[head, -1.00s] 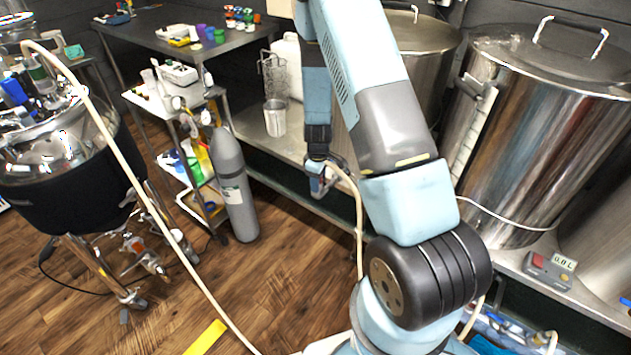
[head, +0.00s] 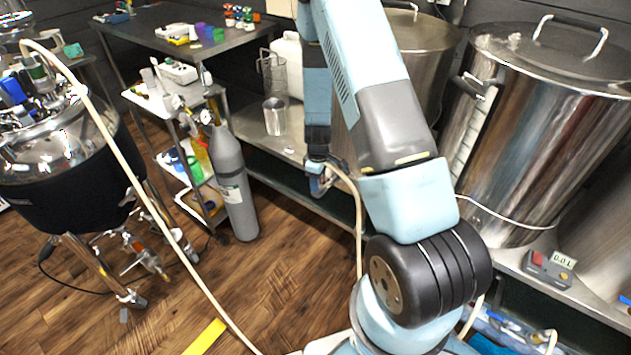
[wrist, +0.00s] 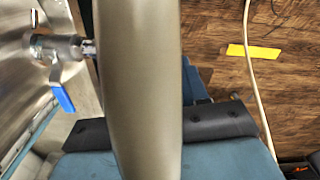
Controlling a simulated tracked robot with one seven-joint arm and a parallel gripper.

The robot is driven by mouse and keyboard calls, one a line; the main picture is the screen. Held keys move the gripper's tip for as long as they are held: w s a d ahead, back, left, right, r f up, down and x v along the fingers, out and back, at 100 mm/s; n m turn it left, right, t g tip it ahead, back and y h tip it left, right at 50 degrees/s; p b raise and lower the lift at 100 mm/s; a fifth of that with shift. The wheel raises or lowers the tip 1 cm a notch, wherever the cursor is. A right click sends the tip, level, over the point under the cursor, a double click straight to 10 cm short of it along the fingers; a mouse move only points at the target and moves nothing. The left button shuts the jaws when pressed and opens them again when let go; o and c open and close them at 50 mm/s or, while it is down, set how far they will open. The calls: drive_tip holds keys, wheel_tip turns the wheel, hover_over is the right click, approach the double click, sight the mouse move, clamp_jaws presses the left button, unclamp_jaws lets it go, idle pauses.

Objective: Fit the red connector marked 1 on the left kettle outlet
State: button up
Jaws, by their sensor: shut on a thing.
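My gripper (head: 319,186) points down in front of the steel bench and is shut. A pale hose (head: 357,215) runs down from it, so it seems shut on the hose's end piece. In the wrist view a thick grey-beige hose (wrist: 140,90) fills the middle, between my dark finger pads. No red connector or number 1 shows; the hose and gripper hide that end. A steel outlet valve with a blue lever (wrist: 62,92) lies left of the hose; its nozzle meets the hose's edge in the picture, and I cannot tell if they touch. The left kettle (head: 425,35) is partly behind my arm.
A large right kettle (head: 545,130) stands on the steel bench, with a small box with a display (head: 549,268) before it. A grey gas cylinder (head: 233,185) and a shelf trolley stand left. A long pale hose (head: 165,225) crosses the wooden floor by yellow tape (head: 205,338).

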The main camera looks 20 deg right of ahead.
drive_tip(key=shift+f, duration=0.8)
drive_tip(key=o, duration=1.2)
drive_tip(key=shift+o, duration=0.2)
drive_tip(key=shift+r, duration=0.1)
wheel_tip(320, 180, up, 14)
drive_tip(key=shift+f, duration=0.1)
drive_tip(key=s+a+r+m+t, duration=0.15)
drive_tip(key=s+r, duration=0.25)
drive_tip(key=r, duration=0.8)
drive_tip(key=s+r+m+t, duration=0.1)
drive_tip(key=s+r+m, duration=0.3)
drive_tip(key=r, duration=0.8)
drive_tip(key=s+r+m+t, duration=0.1)
drive_tip(key=s+r+m, duration=0.1)
drive_tip(key=s+r, duration=0.4)
drive_tip(key=s+r+m+t, duration=0.2)
drive_tip(key=s+r, duration=0.4)
drive_tip(key=s, duration=0.8)
drive_tip(key=shift+d+r, duration=0.25)
